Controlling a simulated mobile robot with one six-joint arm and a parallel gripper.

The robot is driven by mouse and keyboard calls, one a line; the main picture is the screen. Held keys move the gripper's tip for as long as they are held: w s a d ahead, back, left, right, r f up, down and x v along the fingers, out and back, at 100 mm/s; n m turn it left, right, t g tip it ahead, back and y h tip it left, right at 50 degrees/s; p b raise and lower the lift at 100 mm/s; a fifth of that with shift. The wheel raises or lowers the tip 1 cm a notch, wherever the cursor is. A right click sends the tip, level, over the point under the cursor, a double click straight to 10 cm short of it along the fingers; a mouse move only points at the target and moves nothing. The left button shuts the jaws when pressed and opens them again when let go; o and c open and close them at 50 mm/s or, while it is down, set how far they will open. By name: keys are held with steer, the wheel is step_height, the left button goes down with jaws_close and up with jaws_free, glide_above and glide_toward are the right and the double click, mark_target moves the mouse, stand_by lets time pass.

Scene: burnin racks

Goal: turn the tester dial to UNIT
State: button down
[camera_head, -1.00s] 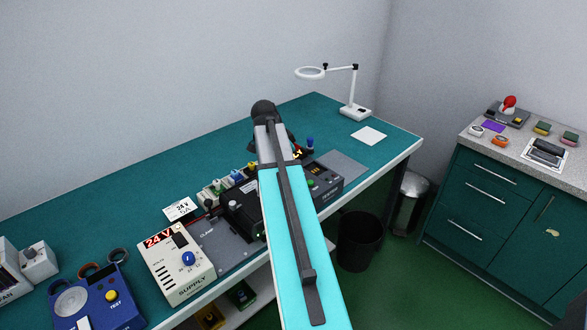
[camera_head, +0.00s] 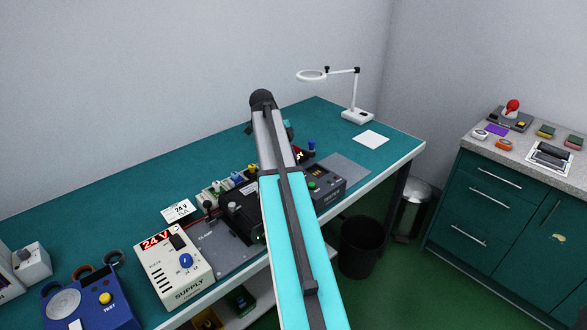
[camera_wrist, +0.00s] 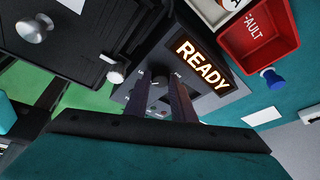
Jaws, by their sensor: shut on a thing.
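The tester (camera_head: 328,182) is a dark grey box on the teal bench, partly hidden behind my arm in the head view. In the wrist view its grey panel (camera_wrist: 208,101) carries a lit READY display (camera_wrist: 202,63). The tester dial (camera_wrist: 159,80) shows between the tips of my gripper (camera_wrist: 161,86), which is shut on it. The fingers cover most of the dial and part of its lettering, so I cannot read its setting. In the head view my arm hides the gripper.
Left of the tester stands a black clamp fixture (camera_head: 238,212), then the cream 24 V supply (camera_head: 173,272). In the wrist view a red FAULT tray (camera_wrist: 257,40) lies close to the tester. A magnifier lamp (camera_head: 357,116) stands at the bench's far end.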

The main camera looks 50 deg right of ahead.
stand_by(0.5)
steer(key=c, duration=1.5)
jaws_free()
steer(key=shift+p+v, duration=1.55)
steer(key=shift+v, duration=5.35)
steer(key=shift+s+d, duration=0.1)
